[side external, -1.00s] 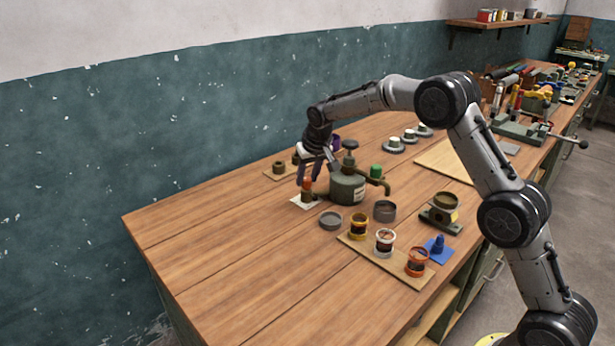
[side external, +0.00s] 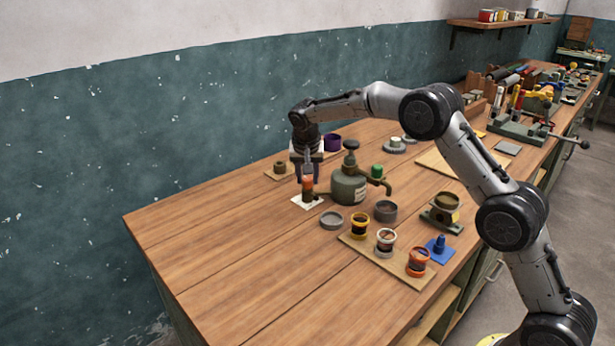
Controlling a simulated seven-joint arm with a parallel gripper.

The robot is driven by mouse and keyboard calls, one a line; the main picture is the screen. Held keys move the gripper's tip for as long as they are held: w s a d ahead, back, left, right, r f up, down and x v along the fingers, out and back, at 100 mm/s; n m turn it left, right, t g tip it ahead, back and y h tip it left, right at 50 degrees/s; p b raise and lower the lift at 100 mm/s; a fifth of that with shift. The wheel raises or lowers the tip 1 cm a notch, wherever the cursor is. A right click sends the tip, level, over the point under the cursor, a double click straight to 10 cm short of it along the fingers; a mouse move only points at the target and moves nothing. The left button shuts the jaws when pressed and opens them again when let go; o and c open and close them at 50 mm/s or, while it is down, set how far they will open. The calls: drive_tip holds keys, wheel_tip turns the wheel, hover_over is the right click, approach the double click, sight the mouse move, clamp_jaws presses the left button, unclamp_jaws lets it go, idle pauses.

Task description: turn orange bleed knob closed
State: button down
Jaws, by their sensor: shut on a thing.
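The orange bleed knob (side external: 308,185) sits on top of a short brown fitting over a small white square. The fitting joins the left side of a grey-green pot-like vessel (side external: 348,188). My gripper (side external: 308,178) points straight down over the knob and is shut on it; the fingers partly cover the knob. The knob's turn angle is too small to read. A green knob (side external: 377,171) is on the vessel's right side, above a bent spout. A dark knob (side external: 351,145) tops the vessel.
A grey round dish (side external: 331,220) and a grey cup (side external: 385,211) stand in front of the vessel. Several small pots stand on a wooden strip (side external: 355,239). A purple-topped pot (side external: 332,142) is behind my gripper. The table's front left is clear.

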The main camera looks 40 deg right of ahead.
drive_tip(key=c, duration=0.5)
unclamp_jaws()
drive_tip(key=v, duration=1.4)
drive_tip(key=shift+d, duration=0.1)
